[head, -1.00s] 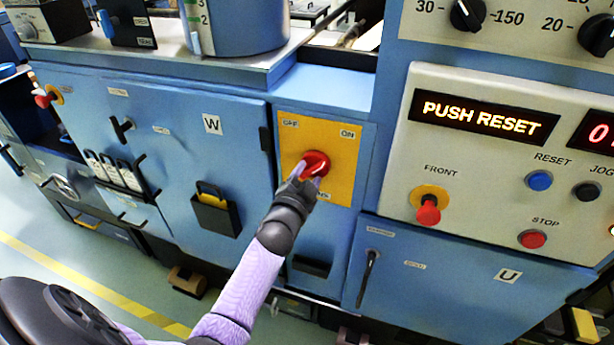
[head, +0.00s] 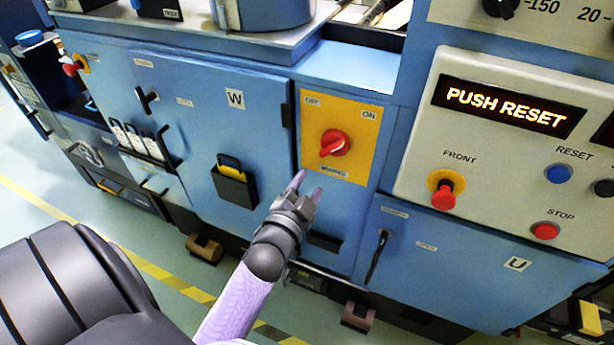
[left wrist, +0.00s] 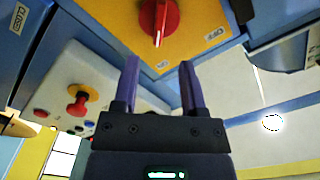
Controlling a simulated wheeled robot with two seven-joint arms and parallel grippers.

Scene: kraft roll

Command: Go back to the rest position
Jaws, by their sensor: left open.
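My left gripper (head: 308,189) is open and empty, with its fingertips just below the red rotary switch (head: 335,143) in the head view. The switch sits on a yellow plate (head: 352,170) with OFF and ON labels, and its handle is tilted. In the left wrist view the gripper's two purple fingers (left wrist: 159,72) stand apart with nothing between them. The red switch (left wrist: 158,20) shows beyond the fingertips, clear of them. My right gripper is not in view.
A control panel with a lit PUSH RESET display (head: 508,105), a red FRONT button (head: 443,193) and a blue RESET button (head: 558,173) is on the right. Blue cabinet door W (head: 200,105) is on the left. Open floor (head: 40,215) lies at lower left.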

